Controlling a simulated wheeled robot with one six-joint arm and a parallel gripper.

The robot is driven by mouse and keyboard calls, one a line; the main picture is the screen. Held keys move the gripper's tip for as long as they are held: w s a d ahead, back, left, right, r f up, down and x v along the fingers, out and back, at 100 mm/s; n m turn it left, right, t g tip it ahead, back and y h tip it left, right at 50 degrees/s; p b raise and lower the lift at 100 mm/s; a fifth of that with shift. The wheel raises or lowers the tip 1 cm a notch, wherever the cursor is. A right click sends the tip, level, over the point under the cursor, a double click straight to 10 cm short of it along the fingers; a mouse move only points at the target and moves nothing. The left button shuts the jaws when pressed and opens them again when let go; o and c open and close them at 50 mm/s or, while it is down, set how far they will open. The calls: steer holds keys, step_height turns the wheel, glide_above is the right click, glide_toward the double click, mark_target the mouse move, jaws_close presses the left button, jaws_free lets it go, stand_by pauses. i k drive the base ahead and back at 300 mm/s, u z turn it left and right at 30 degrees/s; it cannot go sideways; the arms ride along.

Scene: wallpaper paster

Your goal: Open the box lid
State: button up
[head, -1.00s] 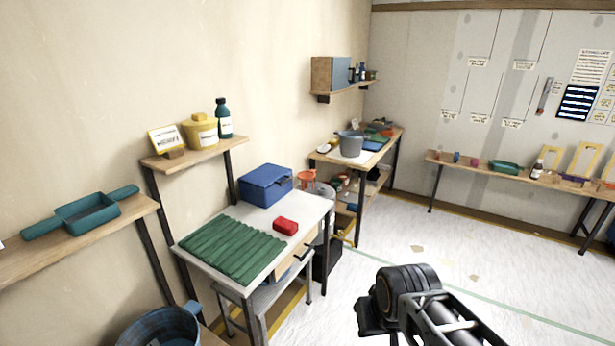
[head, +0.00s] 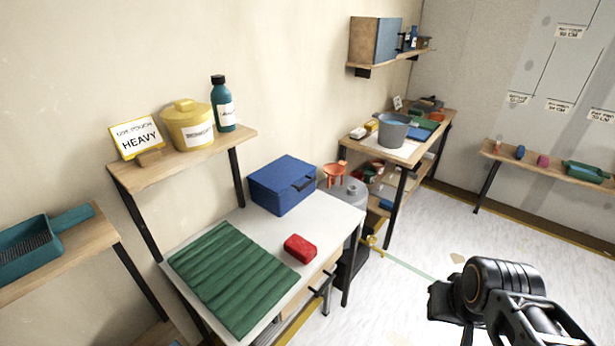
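A blue box (head: 282,187) with a dark handle on its front stands at the back of a white-topped table (head: 328,222). Its lid is shut. My arm shows at the lower right of the head view, in front of and to the right of the table, well apart from the box. My gripper's fingers cannot be made out, so its opening is hidden.
A green ridged mat (head: 232,277) and a red block (head: 300,248) lie on the table before the box. A wall shelf (head: 180,158) above left holds a yellow tub (head: 188,125), a teal bottle (head: 223,105) and a sign. A workbench (head: 408,149) stands behind right. White floor is open at right.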

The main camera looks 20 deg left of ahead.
mark_target(282, 174)
steer(key=u, duration=0.6)
steer(key=i, duration=1.05)
steer(key=u, duration=0.75)
